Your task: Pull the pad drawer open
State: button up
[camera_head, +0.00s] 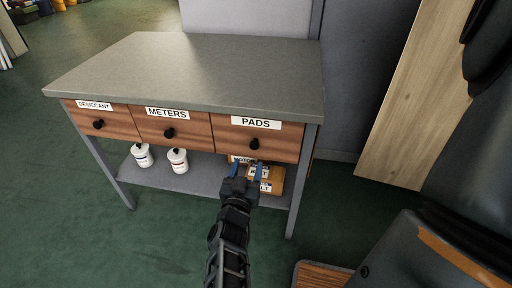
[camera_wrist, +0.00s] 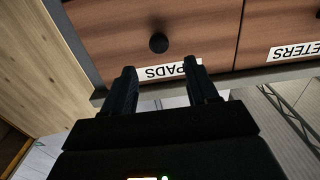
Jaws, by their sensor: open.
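The pad drawer (camera_head: 232,138) is the right one in a grey-topped bench, with a wooden front and a white PADS label. It sits flush with the drawers beside it. Its round black knob (camera_head: 254,143) is at the middle of the front. In the wrist view the drawer (camera_wrist: 205,40) appears upside down, with the knob (camera_wrist: 158,43) beyond the fingertips. My gripper (camera_head: 246,170) is open and empty, just below the knob in the head view. In the wrist view my gripper (camera_wrist: 158,70) has its fingers on either side of the knob's line, apart from the knob.
The METERS drawer (camera_head: 152,126) and DESICCANT drawer (camera_head: 85,118) are to the left. The lower shelf (camera_head: 205,178) holds two white tubs (camera_head: 178,160) and labelled boxes (camera_head: 272,180) behind my gripper. A wooden panel (camera_head: 405,110) leans at the right. Green floor is clear in front.

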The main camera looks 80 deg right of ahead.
aim_at(254, 146)
jog(key=shift+w+d, duration=0.15)
jog(key=shift+d, duration=1.85)
jog(key=shift+w+d, duration=0.1)
jog(key=shift+d, duration=1.85)
jog(key=shift+c, duration=0.3)
grip_shut()
